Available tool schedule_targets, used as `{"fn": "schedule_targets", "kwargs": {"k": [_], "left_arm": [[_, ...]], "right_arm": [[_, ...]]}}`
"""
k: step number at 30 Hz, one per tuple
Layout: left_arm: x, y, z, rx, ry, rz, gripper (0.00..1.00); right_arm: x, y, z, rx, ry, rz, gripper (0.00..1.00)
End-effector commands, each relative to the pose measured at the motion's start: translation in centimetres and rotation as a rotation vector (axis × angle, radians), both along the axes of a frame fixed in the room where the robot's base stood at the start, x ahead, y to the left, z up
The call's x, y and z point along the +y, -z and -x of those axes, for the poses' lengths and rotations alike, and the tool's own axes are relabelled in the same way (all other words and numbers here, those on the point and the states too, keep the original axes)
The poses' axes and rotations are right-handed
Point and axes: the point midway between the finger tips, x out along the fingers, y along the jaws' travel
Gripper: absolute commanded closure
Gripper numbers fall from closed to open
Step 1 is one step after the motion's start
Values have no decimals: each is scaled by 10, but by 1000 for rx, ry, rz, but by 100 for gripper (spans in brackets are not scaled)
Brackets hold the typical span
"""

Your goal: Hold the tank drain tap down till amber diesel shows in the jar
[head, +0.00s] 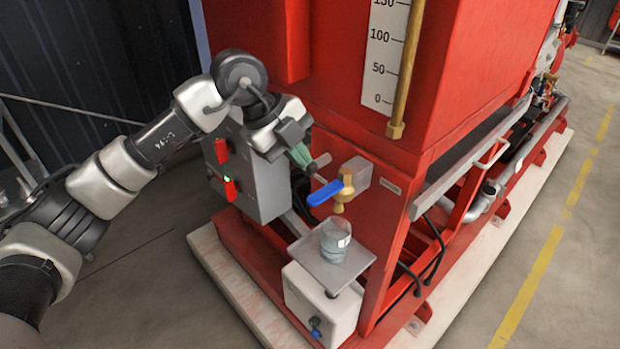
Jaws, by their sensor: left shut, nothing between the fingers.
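The drain tap (345,187) is brass with a blue lever (325,193) that points left and slightly down. It sits low on the red tank's front. The jar (335,241) stands upright on a metal plate under the spout. It looks clear to grey-blue, and I see no amber in it. A small pale label is on its side. My left gripper (312,166) is shut and empty, just above and left of the lever. It seems apart from the lever, but the gap is hard to judge. My right gripper is out of view.
A grey control box (257,180) with red handles and a green light is close behind my left gripper. A white box (318,305) stands below the jar's plate (312,262). A level gauge (384,55) with a brass tube (407,65) is above. Open floor lies right.

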Motion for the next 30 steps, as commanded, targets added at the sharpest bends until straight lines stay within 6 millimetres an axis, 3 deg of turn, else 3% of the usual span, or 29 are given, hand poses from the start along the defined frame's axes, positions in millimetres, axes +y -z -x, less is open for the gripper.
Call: {"fn": "schedule_targets", "kwargs": {"k": [6, 10, 30], "left_arm": [[12, -33, -3, -3, 0, 0, 100], [15, -45, -4, -1, 0, 1, 100], [16, -48, -4, 0, 0, 0, 100]], "right_arm": [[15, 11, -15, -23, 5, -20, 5], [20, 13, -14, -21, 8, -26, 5], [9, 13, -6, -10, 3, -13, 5]]}}
